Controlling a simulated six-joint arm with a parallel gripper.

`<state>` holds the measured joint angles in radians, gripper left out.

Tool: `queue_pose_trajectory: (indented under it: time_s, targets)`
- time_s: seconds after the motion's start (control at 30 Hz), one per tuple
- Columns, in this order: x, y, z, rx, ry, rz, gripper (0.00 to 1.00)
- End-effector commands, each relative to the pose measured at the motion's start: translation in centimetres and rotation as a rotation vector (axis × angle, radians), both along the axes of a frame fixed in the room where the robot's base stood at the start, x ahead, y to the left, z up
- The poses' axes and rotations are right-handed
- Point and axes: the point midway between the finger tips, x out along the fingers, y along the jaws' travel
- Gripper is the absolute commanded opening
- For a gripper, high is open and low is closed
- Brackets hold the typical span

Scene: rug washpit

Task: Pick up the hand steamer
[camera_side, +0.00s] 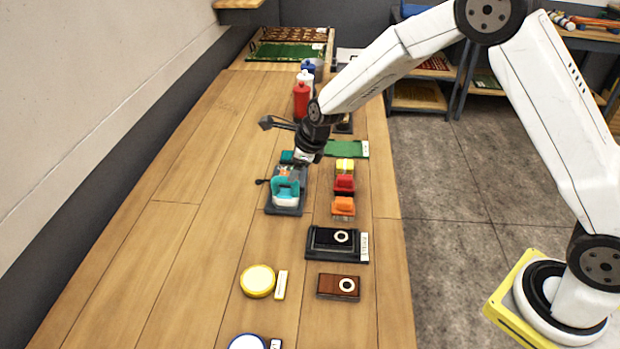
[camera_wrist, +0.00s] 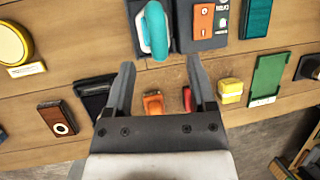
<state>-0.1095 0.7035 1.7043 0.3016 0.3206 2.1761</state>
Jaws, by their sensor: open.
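The hand steamer (camera_side: 285,187) is teal and white and stands on a dark grey pad (camera_side: 286,210) on the wooden bench.
Orange (camera_side: 343,206), red (camera_side: 344,184) and yellow (camera_side: 345,165) brushes stand right of the pad. A black tray (camera_side: 322,255), brown block (camera_side: 339,286) and yellow round tin (camera_side: 257,281) lie nearer. Red (camera_side: 301,101) and other bottles stand behind. The left bench is clear.

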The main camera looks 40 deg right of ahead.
Motion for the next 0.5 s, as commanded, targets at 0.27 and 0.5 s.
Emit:
queue_pose_trajectory:
  time_s: [0.27,0.5]
  targets:
    - [0.6,0.2,-1.4,-0.001,-0.001,0.001,0.71]
    - [0.7,0.3,-1.6,-0.001,0.000,0.002,0.71]
